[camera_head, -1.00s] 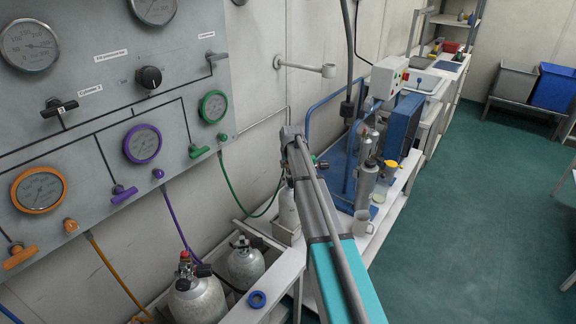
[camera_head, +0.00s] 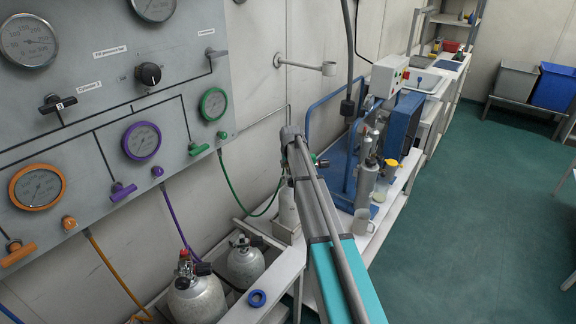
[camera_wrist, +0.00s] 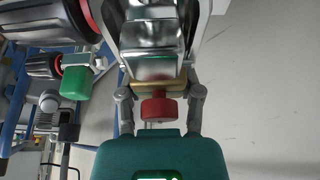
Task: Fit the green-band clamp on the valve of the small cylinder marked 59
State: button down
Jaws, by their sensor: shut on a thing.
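In the wrist view my gripper (camera_wrist: 157,62) is shut on a silver metal clamp (camera_wrist: 155,35) with a brass-coloured plate and a red knob (camera_wrist: 158,108). I cannot make out a clear green band on it, only a faint green tint. Left of it are a black ribbed knob with a red ring (camera_wrist: 42,67) and a green knob (camera_wrist: 75,82) on a metal fitting. In the head view my arm hides the gripper. Two grey cylinders (camera_head: 197,300) (camera_head: 245,264) stand low at the left. A pale cylinder (camera_head: 287,208) shows partly behind my arm. No number 59 is readable.
A gauge panel (camera_head: 95,105) with orange, purple and green gauges fills the left wall. Hoses hang from it. A blue ring (camera_head: 257,298) lies on the bench edge.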

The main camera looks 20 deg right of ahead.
jog(key=shift+c, duration=0.9)
grip_release()
jog(key=shift+r, duration=0.1)
